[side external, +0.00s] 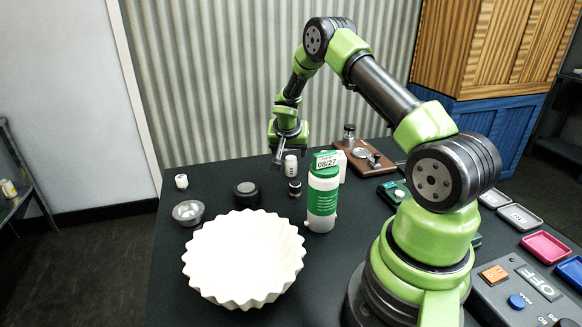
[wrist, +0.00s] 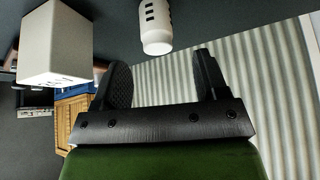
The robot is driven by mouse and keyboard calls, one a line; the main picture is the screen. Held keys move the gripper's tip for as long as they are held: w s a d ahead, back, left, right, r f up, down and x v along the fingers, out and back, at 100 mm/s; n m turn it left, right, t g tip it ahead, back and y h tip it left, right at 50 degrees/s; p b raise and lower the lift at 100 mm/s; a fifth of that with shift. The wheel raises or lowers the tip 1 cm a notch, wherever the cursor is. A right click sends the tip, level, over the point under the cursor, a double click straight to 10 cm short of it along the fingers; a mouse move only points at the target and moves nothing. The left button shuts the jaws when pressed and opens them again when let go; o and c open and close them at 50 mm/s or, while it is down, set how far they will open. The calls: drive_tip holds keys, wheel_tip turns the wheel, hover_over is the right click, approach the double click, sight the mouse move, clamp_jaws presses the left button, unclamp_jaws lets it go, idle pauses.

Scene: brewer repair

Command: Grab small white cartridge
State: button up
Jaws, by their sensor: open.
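A small white cartridge (side external: 290,165) with dark marks stands upright on the dark table in the side view. In the wrist view the white cartridge (wrist: 156,30) shows dark slots and sits just beyond the fingertips, roughly between them. My gripper (side external: 278,158) is just left of the cartridge in the side view, pointing down. In the wrist view my gripper (wrist: 162,68) is open with nothing between its two black fingers. A gap shows between the fingers and the cartridge.
A green-and-white bottle (side external: 322,198) stands right of the cartridge, with a white box (wrist: 55,45) near it. A black round part (side external: 247,194), a small dark-and-silver jar (side external: 295,188), a metal bowl (side external: 188,212) and a large fluted white filter (side external: 243,262) are nearby. Another small white piece (side external: 181,181) is far left.

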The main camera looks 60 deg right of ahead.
sight(291, 158)
drive_tip(key=shift+s+x, duration=0.2)
drive_tip(key=shift+x, duration=3.1)
drive_tip(key=shift+a+f, duration=0.15)
drive_tip(key=shift+a, duration=0.05)
drive_tip(key=c, duration=1)
